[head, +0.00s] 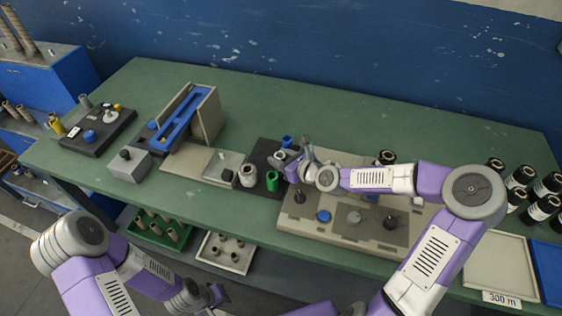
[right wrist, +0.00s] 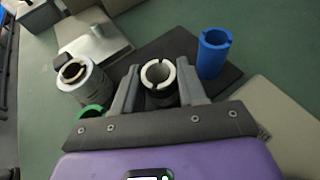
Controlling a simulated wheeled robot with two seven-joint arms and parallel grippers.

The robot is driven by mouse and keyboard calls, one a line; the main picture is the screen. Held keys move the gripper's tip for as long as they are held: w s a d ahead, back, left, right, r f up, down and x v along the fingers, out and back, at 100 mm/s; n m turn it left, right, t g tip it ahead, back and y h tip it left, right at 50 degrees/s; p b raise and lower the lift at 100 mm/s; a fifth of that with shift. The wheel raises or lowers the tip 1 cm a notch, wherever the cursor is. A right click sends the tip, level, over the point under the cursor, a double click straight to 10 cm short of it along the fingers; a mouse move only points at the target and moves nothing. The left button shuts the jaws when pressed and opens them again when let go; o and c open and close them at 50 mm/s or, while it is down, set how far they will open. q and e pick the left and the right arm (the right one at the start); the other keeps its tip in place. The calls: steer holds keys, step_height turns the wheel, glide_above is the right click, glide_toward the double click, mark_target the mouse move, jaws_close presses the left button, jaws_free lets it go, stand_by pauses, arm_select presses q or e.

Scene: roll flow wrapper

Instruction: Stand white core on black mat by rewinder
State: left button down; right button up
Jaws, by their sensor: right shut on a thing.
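The white core (right wrist: 160,76) is upright between the two fingers of my right gripper (right wrist: 158,88) in the right wrist view. The gripper is shut on it. The core is over the black mat (right wrist: 190,47); I cannot tell whether its base touches. In the head view my right gripper (head: 291,170) is at the mat's right side, its fingers partly hidden by the arm. A blue core (right wrist: 213,53) stands on the mat to the right of the white one. A green core (head: 272,181) stands at the near edge. My left gripper (head: 203,296) is low at the bottom, its fingers unclear.
A pale wound roll (head: 248,176) stands left of the green core. The grey rewinder plate (head: 340,222) with knobs lies to the right. Several black-wrapped rolls (head: 520,178) stand at the far right. Green table (head: 300,90) behind the mat is clear.

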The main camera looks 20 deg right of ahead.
steer(key=shift+r, duration=0.1)
steer(key=shift+f, duration=0.2)
steer(key=o, duration=0.8)
steer(key=shift+c, duration=0.2)
steer(key=shift+r, duration=0.15)
steer(key=shift+s+d+r, duration=0.1)
steer(key=shift+s, duration=0.05)
steer(key=p+v, duration=0.6)
steer(key=v, duration=0.5)
steer(key=shift+s+r, duration=0.2)
steer(key=shift+s, duration=0.1)
